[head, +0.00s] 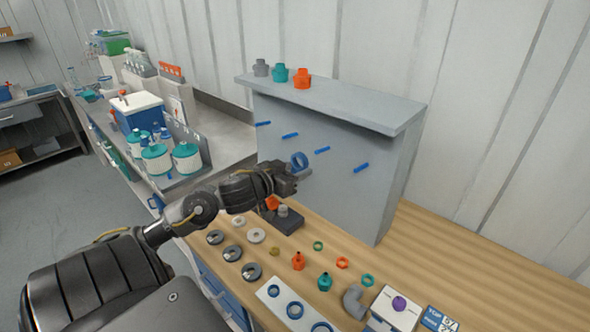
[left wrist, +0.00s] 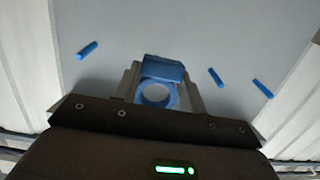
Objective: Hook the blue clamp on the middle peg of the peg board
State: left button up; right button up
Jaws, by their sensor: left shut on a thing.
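The blue clamp (head: 300,161) is a ring with a block on it. My left gripper (head: 291,171) is shut on it and holds it up in front of the grey peg board (head: 340,190). In the left wrist view the clamp's block and ring (left wrist: 163,69) sit between the fingers (left wrist: 157,92), with the board behind. Several blue pegs stick out in a slanting row; one inner peg (head: 290,135) is just above the clamp, another (head: 322,150) to its right. In the left wrist view one peg (left wrist: 88,50) is left of the clamp and two are right (left wrist: 215,77). Contact with a peg cannot be told.
Grey, teal and orange fittings (head: 302,78) stand on the board's top shelf (head: 345,104). Below my gripper is a dark block (head: 287,222) with an orange part. Rings and fittings lie on the wooden bench (head: 450,260). Jars (head: 187,158) stand on the left counter.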

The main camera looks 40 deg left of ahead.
pick_arm(q)
jog(key=w+b, duration=0.1)
jog(key=w, duration=0.2)
jog(key=w+f+b, duration=0.1)
jog(key=w, duration=0.2)
jog(key=w+b, duration=0.1)
jog(key=w, duration=0.2)
jog(key=shift+w+a+f, duration=0.1)
jog(key=shift+w+f, duration=0.15)
jog(key=shift+w, duration=0.05)
dwell(0.5)
jog(key=shift+f, duration=0.1)
dwell(0.6)
jog(key=o, duration=1.1)
jog(key=s, duration=0.3)
jog(key=s+r, duration=0.1)
jog(key=s, duration=0.3)
jog(key=s+r+b, duration=0.1)
jog(key=s, duration=0.2)
jog(key=shift+s, duration=0.35)
